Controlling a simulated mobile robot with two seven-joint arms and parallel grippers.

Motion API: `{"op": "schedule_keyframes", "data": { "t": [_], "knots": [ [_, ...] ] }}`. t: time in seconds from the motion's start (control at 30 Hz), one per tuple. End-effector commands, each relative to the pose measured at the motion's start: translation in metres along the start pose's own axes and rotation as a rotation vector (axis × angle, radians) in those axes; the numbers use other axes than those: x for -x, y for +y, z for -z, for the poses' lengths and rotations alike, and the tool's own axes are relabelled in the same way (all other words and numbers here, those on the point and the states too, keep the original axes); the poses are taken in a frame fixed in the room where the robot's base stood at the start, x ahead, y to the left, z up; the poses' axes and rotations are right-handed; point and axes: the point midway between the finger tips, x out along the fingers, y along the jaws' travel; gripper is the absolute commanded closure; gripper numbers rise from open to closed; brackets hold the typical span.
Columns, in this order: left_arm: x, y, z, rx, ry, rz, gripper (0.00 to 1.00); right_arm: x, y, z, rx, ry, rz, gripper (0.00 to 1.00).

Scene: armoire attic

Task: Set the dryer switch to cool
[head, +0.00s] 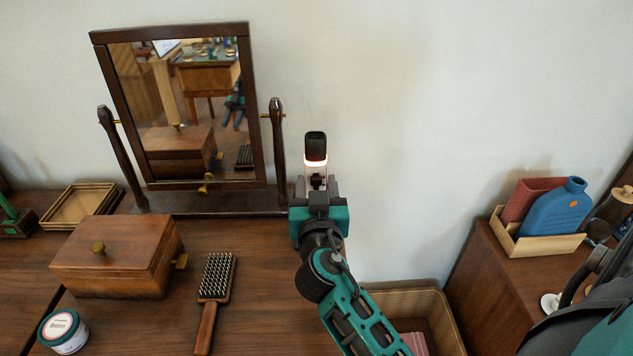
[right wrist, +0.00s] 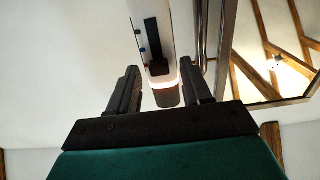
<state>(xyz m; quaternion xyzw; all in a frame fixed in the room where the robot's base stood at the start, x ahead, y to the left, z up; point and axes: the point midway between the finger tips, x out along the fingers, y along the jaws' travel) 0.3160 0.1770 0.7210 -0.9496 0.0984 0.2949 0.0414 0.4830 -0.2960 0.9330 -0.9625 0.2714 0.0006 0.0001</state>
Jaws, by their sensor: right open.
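The dryer (head: 315,146) is upright against the pale wall, right of the mirror, with a dark top and a glowing band. In the right wrist view, the pale dryer body (right wrist: 148,12) has a dark slot with a small dark switch piece (right wrist: 159,68) at its end. Small red and blue marks lie beside the slot. My right gripper (head: 317,183) is open in front of the dryer; it also shows in the right wrist view (right wrist: 162,86), with the glowing end between its fingers in the picture. Contact cannot be told. My left gripper is not in view.
The framed mirror (head: 185,190) stands close left of my right gripper. A wooden box (head: 115,255), a hairbrush (head: 214,285) and a jar (head: 63,331) are on the dresser. A basket (head: 440,318) is below right. A cabinet (head: 490,275) bears a tray with a blue bottle (head: 555,210).

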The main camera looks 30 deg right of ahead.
Motion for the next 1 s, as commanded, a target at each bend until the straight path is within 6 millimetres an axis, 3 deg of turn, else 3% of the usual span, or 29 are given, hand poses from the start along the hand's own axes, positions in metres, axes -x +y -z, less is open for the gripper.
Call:
{"op": "schedule_keyframes", "data": {
  "t": [0.23,0.73,1.0],
  "knots": [
    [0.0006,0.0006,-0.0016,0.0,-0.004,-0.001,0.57,0.0002,0.0001,0.0,0.0,0.0,0.0,0.51],
    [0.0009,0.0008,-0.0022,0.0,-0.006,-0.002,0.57,0.0,0.0001,0.0001,0.0,0.001,0.0,0.98],
    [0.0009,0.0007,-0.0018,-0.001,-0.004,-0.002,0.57,0.0,0.0001,0.0002,0.0,0.001,0.0,1.0]
  ]
}}
